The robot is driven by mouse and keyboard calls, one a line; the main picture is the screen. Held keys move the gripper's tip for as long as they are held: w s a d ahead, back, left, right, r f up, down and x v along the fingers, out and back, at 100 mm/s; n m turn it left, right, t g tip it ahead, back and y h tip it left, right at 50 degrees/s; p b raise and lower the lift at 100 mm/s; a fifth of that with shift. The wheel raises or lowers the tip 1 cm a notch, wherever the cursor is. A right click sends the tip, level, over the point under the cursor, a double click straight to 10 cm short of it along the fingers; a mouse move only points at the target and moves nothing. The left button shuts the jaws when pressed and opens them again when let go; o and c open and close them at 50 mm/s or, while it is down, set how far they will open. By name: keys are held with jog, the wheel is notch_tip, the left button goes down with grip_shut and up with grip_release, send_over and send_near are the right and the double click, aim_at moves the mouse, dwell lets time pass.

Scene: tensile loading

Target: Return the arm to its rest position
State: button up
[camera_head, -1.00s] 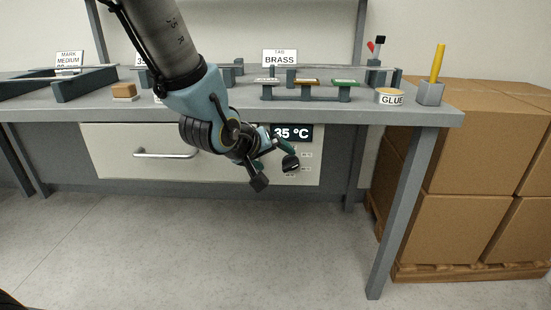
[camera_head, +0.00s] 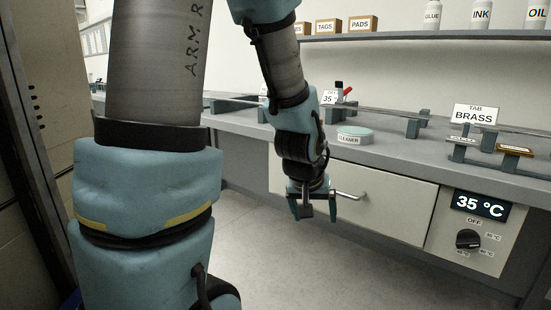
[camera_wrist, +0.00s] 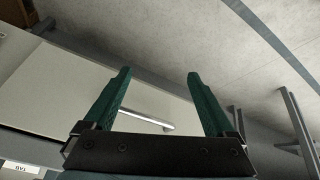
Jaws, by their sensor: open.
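My gripper (camera_head: 313,207) is open and empty in the head view. It points down in front of the drawer (camera_head: 385,205) under the bench. Its fingers are spread on either side of the wrist. In the wrist view, my gripper (camera_wrist: 158,95) shows two green fingers wide apart with nothing between them. The drawer handle (camera_wrist: 146,121) shows behind the fingers there. I cannot tell whether the gripper touches the drawer front.
The bench top (camera_head: 385,151) carries a cleaner tin (camera_head: 355,135), a brass tab sign (camera_head: 475,114) and a rack with tabs. A temperature panel (camera_head: 480,232) reads 35 °C. A shelf (camera_head: 395,37) holds bottles and boxes. Open floor (camera_head: 265,262) lies below the gripper.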

jog(key=s+a+n+g+y+p, duration=0.1)
jog(key=s+a+g, duration=0.1)
jog(key=a, duration=0.6)
jog(key=s+a+n+g+y, duration=0.1)
jog(key=s+a, duration=0.2)
jog(key=a, duration=0.5)
notch_tip(320, 180, up, 19)
jog(key=p, duration=1.8)
jog(key=shift+w+r+p, duration=0.2)
jog(key=shift+w+p, duration=0.05)
jog(key=shift+p, duration=0.1)
jog(key=shift+d, duration=0.15)
